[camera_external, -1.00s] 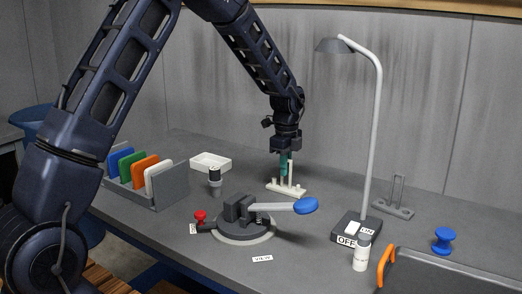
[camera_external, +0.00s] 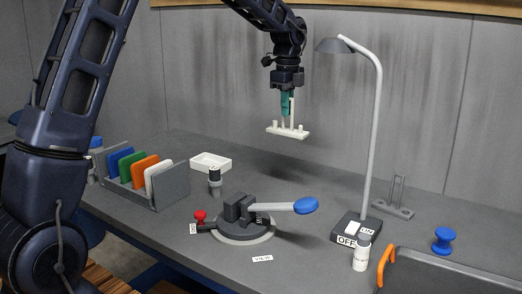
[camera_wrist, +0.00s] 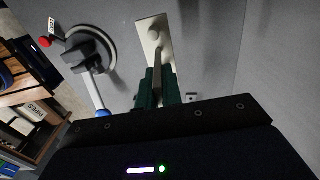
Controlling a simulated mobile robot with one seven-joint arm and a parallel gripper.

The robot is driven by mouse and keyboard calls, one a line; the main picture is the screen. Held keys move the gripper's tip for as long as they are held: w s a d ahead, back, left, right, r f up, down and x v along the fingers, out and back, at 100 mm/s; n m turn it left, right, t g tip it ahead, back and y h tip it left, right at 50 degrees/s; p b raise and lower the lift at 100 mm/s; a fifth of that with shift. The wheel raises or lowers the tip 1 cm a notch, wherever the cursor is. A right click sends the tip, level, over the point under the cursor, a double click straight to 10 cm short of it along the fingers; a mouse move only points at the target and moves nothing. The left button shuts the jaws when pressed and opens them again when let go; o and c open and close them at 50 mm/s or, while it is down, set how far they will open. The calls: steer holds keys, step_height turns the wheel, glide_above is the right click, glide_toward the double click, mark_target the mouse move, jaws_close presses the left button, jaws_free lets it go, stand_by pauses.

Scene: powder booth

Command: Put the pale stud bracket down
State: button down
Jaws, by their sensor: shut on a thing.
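The pale stud bracket (camera_external: 287,132) is a cream flat plate with short studs and an upright part. It hangs level in the air above the back of the bench. My gripper (camera_external: 287,112) points down with its green fingers shut on the bracket's upright part. In the wrist view the bracket (camera_wrist: 151,32) extends past the green fingertips (camera_wrist: 158,80), with one round stud visible on its plate. The fingers and my wrist hide part of the upright.
A grey bracket stand (camera_external: 393,210) and a lamp (camera_external: 370,150) stand to the right. A clamp with a blue-tipped lever (camera_external: 245,228) is in front. A white tray (camera_external: 211,162), a dark-topped bottle (camera_external: 215,182) and a rack of coloured plates (camera_external: 172,190) are left. Bench beneath the bracket is clear.

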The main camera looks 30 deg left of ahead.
steer(key=shift+r, duration=0.7)
steer(key=shift+w+a, duration=0.15)
steer(key=shift+a, duration=0.1)
steer(key=w+a, duration=0.3)
steer(key=a, duration=0.9)
steer(key=w+a, duration=0.3)
steer(key=a, duration=1)
steer(key=s+a, duration=0.3)
steer(key=a, duration=1.2)
steer(key=s+a, duration=0.3)
steer(key=a, duration=1.2)
steer(key=f, duration=1.9)
steer(key=shift+s+a+f, duration=0.1)
steer(key=shift+a+f, duration=0.15)
steer(key=shift+f, duration=0.15)
steer(key=shift+f, duration=0.15)
